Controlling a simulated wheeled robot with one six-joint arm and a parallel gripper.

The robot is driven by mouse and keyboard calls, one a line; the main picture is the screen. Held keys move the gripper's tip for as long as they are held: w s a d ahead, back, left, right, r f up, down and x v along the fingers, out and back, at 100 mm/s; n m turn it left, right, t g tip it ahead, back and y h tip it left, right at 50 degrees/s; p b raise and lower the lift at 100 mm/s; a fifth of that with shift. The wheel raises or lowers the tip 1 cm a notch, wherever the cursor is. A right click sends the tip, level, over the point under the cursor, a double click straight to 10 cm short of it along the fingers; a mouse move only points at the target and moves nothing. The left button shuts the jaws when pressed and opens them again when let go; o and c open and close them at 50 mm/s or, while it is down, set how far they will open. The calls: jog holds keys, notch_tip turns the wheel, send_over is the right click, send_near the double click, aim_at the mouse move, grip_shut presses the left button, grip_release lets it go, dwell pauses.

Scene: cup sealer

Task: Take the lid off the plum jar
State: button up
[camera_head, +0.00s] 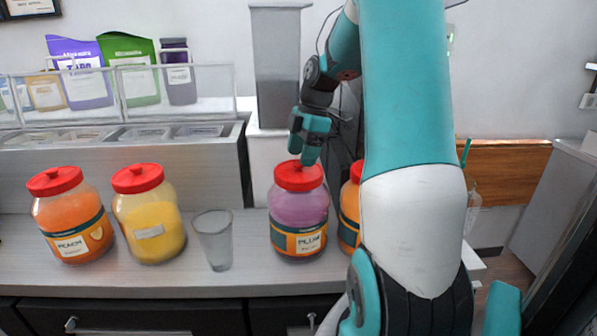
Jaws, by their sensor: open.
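The plum jar (298,212) stands upright on the counter in the middle of the head view. It has purple contents and a label reading plum. Its red lid (300,177) sits on top of the jar. My gripper (308,160) is open, pointing down right at the top of the lid, with its teal fingers overlapping the lid's knob in the picture. I cannot tell whether the fingers touch the knob, which is mostly hidden behind them.
A jar with orange contents (349,218) stands close on the right, partly hidden by my arm. An empty glass (214,240) stands to the left, then a yellow jar (150,222) and a peach jar (72,220). A grey dispenser (276,60) rises behind. The counter front (200,283) is clear.

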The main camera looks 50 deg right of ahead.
jog(key=shift+x, duration=0.85)
jog(key=c, duration=1)
jog(key=shift+r, duration=0.1)
